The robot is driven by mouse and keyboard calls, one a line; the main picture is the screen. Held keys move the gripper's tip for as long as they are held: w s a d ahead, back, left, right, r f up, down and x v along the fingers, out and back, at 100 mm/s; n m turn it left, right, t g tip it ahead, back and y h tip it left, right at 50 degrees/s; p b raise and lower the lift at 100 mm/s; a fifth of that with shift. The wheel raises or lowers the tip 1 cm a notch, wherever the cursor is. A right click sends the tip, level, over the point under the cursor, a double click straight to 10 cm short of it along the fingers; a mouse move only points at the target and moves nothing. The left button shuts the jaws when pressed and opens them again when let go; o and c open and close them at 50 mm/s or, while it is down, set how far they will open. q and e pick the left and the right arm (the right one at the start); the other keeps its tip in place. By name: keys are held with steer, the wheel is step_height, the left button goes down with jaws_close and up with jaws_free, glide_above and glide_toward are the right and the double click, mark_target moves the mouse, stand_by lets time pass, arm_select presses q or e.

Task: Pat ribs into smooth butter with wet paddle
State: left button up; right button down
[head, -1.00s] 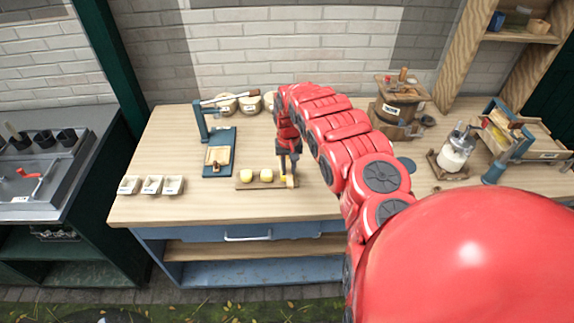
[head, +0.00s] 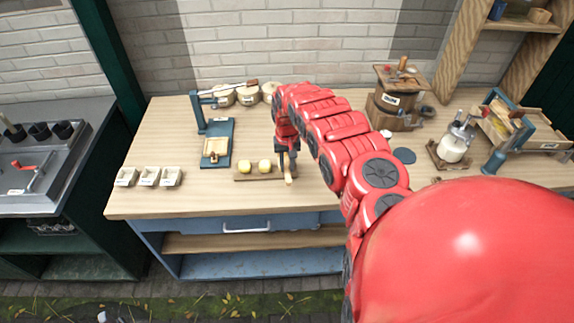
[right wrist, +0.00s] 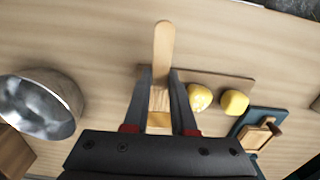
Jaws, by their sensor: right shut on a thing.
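My right gripper (head: 288,162) is shut on a pale wooden paddle (right wrist: 164,50), which points out from between the fingers (right wrist: 160,82). In the head view the paddle (head: 289,180) hangs below the gripper at the right end of a wooden board (head: 246,178). Two rounded yellow butter pieces (head: 244,168) (head: 265,166) sit on the board, left of the paddle. They also show in the right wrist view (right wrist: 199,97) (right wrist: 235,102), right of the fingers. Ribs on them are too small to see. I cannot tell whether the paddle touches the board. My left gripper is out of view.
A blue stand (head: 217,148) with a wooden mould is left of the board. White dishes (head: 148,177) stand at the left front, tubs (head: 248,95) at the back. A metal bowl (right wrist: 38,105) shows in the wrist view. A wooden churn (head: 396,112) and jar (head: 454,148) stand right.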

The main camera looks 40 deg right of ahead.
steer(key=shift+f+b, duration=0.6)
steer(key=shift+f, duration=0.2)
stand_by(1.5)
steer(key=shift+r+p, duration=0.7)
steer(key=shift+r, duration=0.5)
steer(key=shift+r+p, duration=0.65)
steer(key=shift+r, duration=1.65)
steer(key=shift+f+b, duration=1.55)
steer(key=shift+f, duration=1.15)
steer(key=shift+f+b, duration=0.5)
steer(key=shift+f, duration=0.3)
